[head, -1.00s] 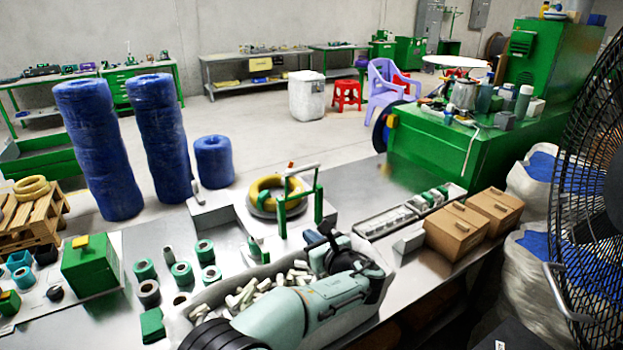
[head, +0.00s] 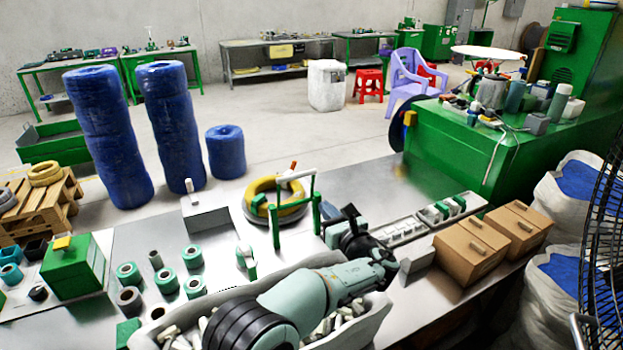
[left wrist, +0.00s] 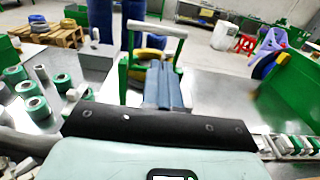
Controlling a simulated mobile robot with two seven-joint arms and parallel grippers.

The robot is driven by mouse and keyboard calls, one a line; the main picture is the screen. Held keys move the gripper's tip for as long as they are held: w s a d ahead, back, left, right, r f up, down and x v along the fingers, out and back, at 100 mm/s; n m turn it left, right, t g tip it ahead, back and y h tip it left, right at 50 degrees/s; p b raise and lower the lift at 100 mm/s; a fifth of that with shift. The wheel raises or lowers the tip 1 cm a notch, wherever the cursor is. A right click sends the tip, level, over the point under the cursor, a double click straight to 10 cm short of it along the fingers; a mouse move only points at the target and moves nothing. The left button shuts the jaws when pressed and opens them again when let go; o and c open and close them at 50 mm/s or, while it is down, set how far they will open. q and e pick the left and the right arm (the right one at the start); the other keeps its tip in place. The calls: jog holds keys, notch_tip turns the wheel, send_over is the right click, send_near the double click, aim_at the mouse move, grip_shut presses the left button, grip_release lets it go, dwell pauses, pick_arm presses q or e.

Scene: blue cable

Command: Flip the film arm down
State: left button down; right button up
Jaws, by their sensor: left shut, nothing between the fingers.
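The film arm is a green frame with a white bar (head: 294,172) across its top. It stands raised beside the yellow coil (head: 287,212) at the middle of the bench. In the left wrist view its white bar (left wrist: 156,29) and green post (left wrist: 124,78) show just beyond my fingers. My left gripper (head: 350,211) is shut and empty, close to the right of the frame's right post in the head view. The fingers (left wrist: 165,64) are pressed together in the left wrist view. I cannot tell whether they touch the frame. My right gripper is not in view.
A sack of small white pieces (head: 372,318) lies under my left arm. Green and grey spools (head: 165,281) stand at left. Cardboard boxes (head: 470,243) and a tray of green-and-white parts (head: 405,231) are at right. Bare bench shows beyond the frame.

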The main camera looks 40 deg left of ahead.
pick_arm(q)
jog(key=s, duration=0.1)
jog(key=p, duration=0.1)
send_near(297, 178)
jog(key=x, duration=0.7)
jog(key=shift+f, duration=0.1)
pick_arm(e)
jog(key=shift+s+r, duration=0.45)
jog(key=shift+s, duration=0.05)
pick_arm(q)
jog(key=shift+d, duration=0.1)
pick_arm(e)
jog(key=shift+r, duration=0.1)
